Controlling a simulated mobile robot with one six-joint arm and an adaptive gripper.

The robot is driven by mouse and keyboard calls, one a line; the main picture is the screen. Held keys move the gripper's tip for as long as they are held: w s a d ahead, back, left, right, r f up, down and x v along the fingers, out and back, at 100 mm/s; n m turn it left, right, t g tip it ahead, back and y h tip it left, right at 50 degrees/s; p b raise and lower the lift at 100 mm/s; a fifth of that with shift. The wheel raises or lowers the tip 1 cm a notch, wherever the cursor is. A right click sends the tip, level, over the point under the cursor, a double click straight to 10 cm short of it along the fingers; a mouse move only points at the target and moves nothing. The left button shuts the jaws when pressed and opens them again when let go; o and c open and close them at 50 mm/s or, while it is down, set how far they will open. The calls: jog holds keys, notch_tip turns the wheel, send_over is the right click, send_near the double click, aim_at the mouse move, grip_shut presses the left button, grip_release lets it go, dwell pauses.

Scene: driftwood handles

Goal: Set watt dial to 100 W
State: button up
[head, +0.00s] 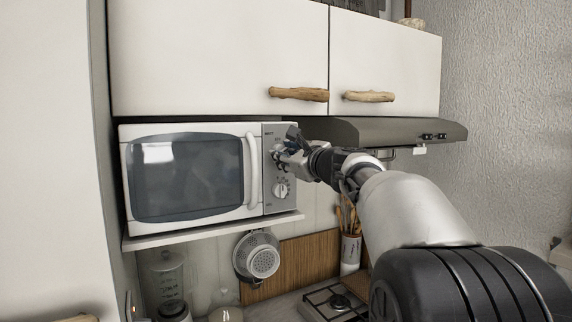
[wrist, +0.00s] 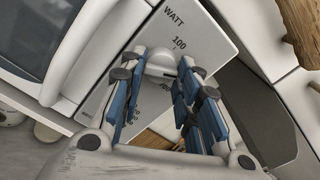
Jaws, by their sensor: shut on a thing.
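The white microwave (head: 190,172) stands on a shelf, its grey control panel (head: 270,205) on the right side. In the wrist view, the panel shows the word WATT and a 100 mark above the pale watt dial (wrist: 162,64). My gripper (wrist: 160,74) is shut on this dial, with a blue-padded finger on each side. In the head view, my gripper (head: 282,153) covers most of the upper dial. Which mark the dial points to cannot be told clearly; its lower part is hidden between the fingers.
A second dial (head: 281,190) sits lower on the panel. The door handle (head: 253,170) is just left of it. Cupboards with driftwood handles (head: 299,94) hang above, and a range hood (head: 400,131) is at the right. A strainer (head: 257,257) hangs below.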

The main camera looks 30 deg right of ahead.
jog(key=n+b, duration=0.6)
jog(key=n, duration=0.6)
jog(key=shift+d+r+b, duration=0.1)
jog(key=shift+b, duration=0.2)
dwell(0.4)
jog(key=o, duration=1.1)
jog(key=shift+c, duration=0.2)
jog(key=shift+s+r, duration=0.1)
jog(key=s, duration=1.2)
jog(key=shift+d, duration=0.2)
jog(key=shift+w, duration=0.1)
